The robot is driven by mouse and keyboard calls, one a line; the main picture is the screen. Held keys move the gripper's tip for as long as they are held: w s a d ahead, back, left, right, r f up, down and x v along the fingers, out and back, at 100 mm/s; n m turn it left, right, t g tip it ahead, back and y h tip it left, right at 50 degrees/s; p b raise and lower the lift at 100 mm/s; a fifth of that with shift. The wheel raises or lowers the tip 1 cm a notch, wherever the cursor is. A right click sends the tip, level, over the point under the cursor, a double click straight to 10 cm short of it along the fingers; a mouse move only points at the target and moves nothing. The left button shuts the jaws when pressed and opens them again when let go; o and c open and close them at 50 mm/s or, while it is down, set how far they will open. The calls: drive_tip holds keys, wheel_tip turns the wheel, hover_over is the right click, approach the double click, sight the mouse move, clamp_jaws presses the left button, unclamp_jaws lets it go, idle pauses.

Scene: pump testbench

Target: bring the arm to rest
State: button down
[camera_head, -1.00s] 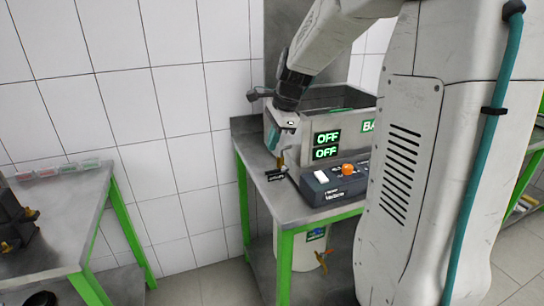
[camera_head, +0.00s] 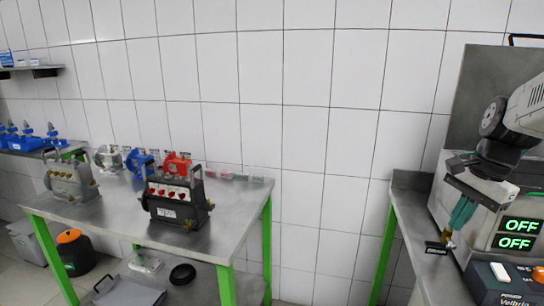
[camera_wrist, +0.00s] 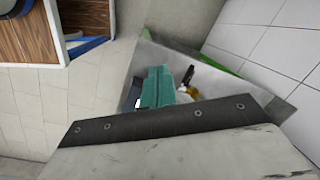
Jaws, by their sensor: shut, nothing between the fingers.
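My gripper (camera_head: 459,222) is at the right in the head view, at the end of my bent arm. Its teal fingers point down and are shut, with nothing held. They hang beside the front of the grey testbench tank, above the steel bench (camera_head: 408,205). In the wrist view the teal fingers (camera_wrist: 160,90) are together over the bench. A small brass fitting (camera_head: 447,238) shows just below the fingertips, and also beside them in the wrist view (camera_wrist: 188,98). I cannot tell whether they touch.
Two green OFF displays (camera_head: 518,234) and a control box (camera_head: 505,283) with a white switch and orange knob are at the right. A second steel table (camera_head: 110,212) on the left bears several pumps and a red-and-black device (camera_head: 175,200). Bare wall and a gap separate the tables.

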drive_tip(key=s+a+n, duration=0.6)
drive_tip(key=s+n, duration=0.1)
drive_tip(key=s, duration=0.2)
drive_tip(key=s+a+n+h, duration=0.1)
drive_tip(key=s+a+n, duration=0.6)
drive_tip(key=s, duration=0.3)
drive_tip(key=shift+s+f+h, duration=0.3)
drive_tip(key=shift+f, duration=0.05)
drive_tip(key=shift+d, duration=0.1)
